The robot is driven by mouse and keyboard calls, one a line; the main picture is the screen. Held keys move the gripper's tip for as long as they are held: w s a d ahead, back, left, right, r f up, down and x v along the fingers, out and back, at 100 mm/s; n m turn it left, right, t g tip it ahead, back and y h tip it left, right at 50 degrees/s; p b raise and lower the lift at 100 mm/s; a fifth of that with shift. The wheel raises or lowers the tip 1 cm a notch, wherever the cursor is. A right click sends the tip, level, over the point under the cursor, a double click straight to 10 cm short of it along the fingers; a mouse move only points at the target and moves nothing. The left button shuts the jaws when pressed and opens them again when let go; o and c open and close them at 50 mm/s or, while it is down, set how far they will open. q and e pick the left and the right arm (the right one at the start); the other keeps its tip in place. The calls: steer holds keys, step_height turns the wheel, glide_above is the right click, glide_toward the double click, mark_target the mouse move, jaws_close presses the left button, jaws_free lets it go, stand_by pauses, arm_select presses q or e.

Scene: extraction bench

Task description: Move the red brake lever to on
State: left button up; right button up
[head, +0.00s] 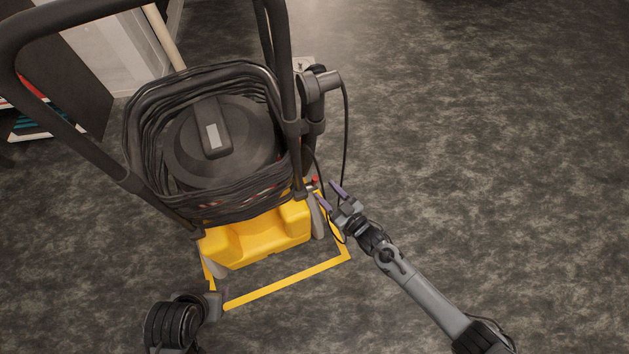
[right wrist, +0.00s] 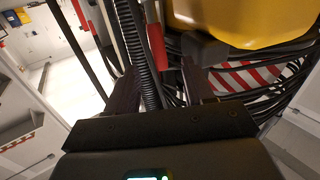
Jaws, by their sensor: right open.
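The red brake lever (head: 315,181) shows as a small red tip low on the right side of the yellow and black extraction machine (head: 262,238), mostly hidden in the head view. In the right wrist view a red bar, apparently the lever (right wrist: 155,42), stands beside a ribbed black hose, beyond the gap between the fingers. My right gripper (head: 332,196) is open, its purple-tipped fingers close to the lever; I cannot tell whether they touch. Its dark fingers also show in the right wrist view (right wrist: 160,85). Only part of my left arm shows at bottom left; its gripper is not visible.
A coiled black cable (head: 140,130) hangs on the machine's black tubular handle (head: 75,137). A loose cable (head: 347,125) hangs near my right gripper. A yellow frame (head: 290,281) borders the machine's base. The grey floor (head: 500,150) to the right is clear.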

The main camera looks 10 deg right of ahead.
mark_target(315, 179)
steer(key=b+x, duration=0.3)
steer(key=x, duration=0.3)
steer(key=shift+w+a+f, duration=0.1)
steer(key=shift+w, duration=0.1)
jaws_close()
